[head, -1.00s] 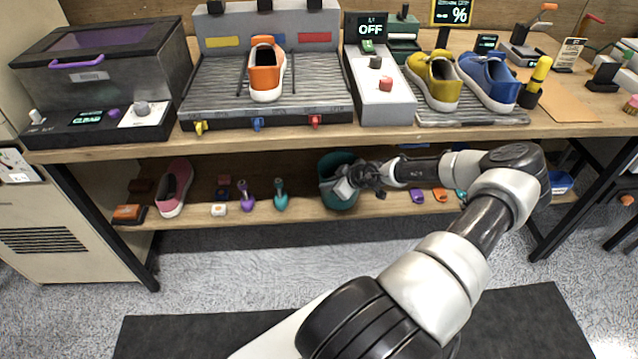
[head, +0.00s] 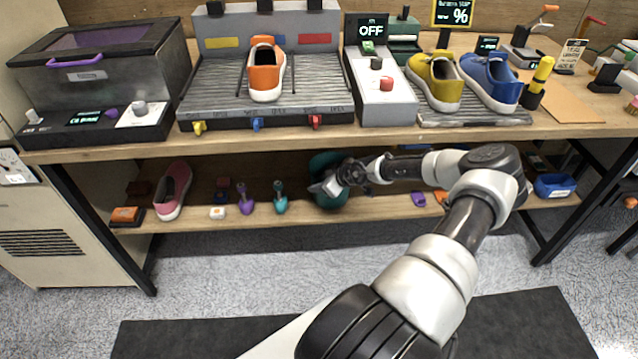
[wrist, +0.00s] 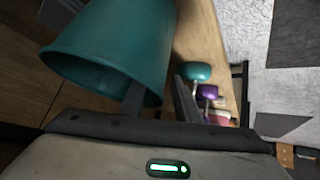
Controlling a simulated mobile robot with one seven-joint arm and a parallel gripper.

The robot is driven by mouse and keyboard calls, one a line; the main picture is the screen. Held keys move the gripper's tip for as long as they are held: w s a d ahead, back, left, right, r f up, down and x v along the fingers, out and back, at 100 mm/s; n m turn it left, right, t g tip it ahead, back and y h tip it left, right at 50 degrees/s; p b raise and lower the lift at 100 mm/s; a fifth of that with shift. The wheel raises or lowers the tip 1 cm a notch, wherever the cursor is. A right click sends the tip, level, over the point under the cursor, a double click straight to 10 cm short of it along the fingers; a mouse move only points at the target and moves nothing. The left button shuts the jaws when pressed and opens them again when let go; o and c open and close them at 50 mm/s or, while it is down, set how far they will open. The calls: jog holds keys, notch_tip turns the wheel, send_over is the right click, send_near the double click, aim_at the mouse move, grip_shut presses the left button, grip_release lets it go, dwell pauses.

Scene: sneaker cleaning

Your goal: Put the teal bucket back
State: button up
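The teal bucket (head: 325,165) is at the middle of the lower shelf, under the bench top. My gripper (head: 334,184) is at its front side and covers part of it. In the wrist view the bucket (wrist: 115,50) fills the upper left, with its open rim toward the camera. Whether the bucket's base touches the shelf is hidden.
The lower shelf (head: 400,207) also holds teal (head: 280,204) and purple (head: 245,206) brushes left of the bucket, a pink shoe (head: 173,190) farther left, and a blue bin (head: 553,186) at right. The bench top's front edge (head: 300,140) runs just above my gripper.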

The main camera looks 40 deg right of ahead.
jog(key=shift+r, duration=0.25)
jog(key=p+v, duration=0.4)
jog(key=v, duration=0.7)
jog(key=shift+s+r, duration=0.2)
jog(key=shift+s, duration=0.2)
jog(key=shift+d, duration=0.1)
